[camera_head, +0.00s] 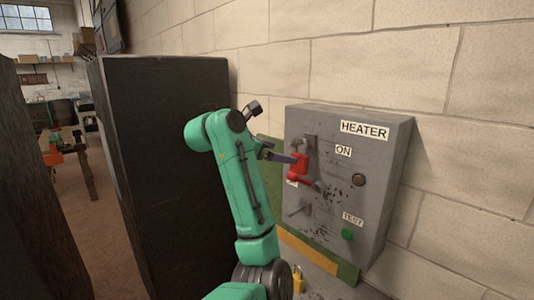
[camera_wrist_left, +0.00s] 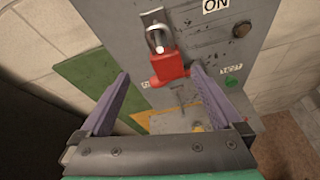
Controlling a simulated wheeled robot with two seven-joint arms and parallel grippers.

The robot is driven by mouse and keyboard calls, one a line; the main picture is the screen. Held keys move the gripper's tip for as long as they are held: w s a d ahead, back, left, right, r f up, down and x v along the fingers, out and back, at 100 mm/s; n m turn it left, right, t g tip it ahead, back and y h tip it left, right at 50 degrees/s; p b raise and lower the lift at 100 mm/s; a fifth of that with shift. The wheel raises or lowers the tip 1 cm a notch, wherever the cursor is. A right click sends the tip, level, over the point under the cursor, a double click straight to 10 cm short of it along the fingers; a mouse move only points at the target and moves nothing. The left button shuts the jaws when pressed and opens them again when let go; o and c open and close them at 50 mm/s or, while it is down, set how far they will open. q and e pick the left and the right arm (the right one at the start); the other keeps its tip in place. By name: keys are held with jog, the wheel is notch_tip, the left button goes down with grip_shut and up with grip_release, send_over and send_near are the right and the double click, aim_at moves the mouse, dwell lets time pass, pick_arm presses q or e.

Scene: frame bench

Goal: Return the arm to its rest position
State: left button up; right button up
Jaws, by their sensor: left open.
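My left arm comes up in front of the grey heater box (camera_head: 385,150). My left gripper (camera_head: 280,156) is at the box's left side, and it is open. In the left wrist view, its two purple-grey fingers (camera_wrist_left: 160,76) stand apart, one on each side of a red padlock (camera_wrist_left: 169,66). The padlock's metal shackle passes through a hasp at the front of the box. I cannot tell whether the fingers touch the padlock. The red padlock (camera_head: 297,163) also shows in the head view, partly behind a finger. My right gripper is not in view.
A yellow padlock (camera_head: 298,280) is below the box. A tall dark cabinet (camera_head: 160,130) stands behind and left of my arm. The block wall (camera_head: 440,80) is behind the box.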

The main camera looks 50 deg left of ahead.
pick_arm(q)
jog(key=p+v, duration=0.3)
jog(key=v, duration=0.1)
jog(key=shift+s+a+r, duration=0.1)
jog(key=shift+s+r, duration=0.05)
jog(key=shift+s, duration=0.1)
jog(key=shift+w, duration=0.15)
